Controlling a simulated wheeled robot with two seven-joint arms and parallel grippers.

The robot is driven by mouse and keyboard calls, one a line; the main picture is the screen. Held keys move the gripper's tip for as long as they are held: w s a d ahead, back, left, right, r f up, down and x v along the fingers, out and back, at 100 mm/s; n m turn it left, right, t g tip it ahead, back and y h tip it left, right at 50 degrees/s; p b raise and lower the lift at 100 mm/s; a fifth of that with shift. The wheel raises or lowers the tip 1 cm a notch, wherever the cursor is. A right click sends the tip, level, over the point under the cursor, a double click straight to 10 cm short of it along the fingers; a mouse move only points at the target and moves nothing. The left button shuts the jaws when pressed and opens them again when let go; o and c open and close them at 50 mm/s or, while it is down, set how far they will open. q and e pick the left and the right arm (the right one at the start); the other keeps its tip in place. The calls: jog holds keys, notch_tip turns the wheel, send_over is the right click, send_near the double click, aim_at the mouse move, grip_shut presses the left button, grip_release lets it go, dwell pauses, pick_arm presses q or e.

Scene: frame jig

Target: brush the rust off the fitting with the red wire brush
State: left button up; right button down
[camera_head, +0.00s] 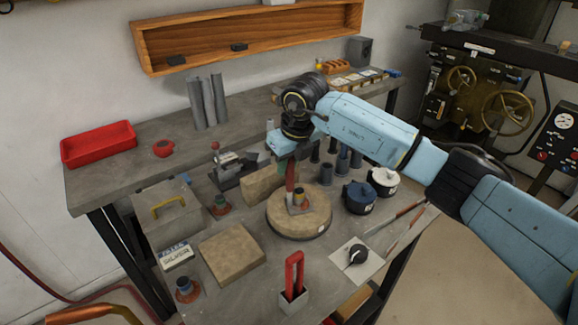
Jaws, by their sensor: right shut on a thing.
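My right gripper (284,152) points down over the round tan turntable (312,218) in the middle of the bench. It is shut on the red wire brush (290,174), whose red body shows below the jaws. The brush's lower end is at the fitting (299,198), a small brownish piece with an orange-red base, standing on the turntable. I cannot tell whether the bristles touch it. My left gripper is not in view.
Tan blocks (232,254), a grey box with a yellow handle (170,213), dark round pots (359,198) and a red-handled tool in a holder (294,272) surround the turntable.

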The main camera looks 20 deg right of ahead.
jog(key=shift+w+b, duration=0.45)
jog(key=shift+w, duration=0.75)
jog(key=shift+s, duration=0.1)
jog(key=shift+s+f+p, duration=0.1)
jog(key=shift+s+p, duration=0.8)
jog(key=shift+s, duration=1.65)
jog(key=shift+a, duration=0.1)
notch_tip(320, 180, up, 7)
jog(key=p, duration=0.4)
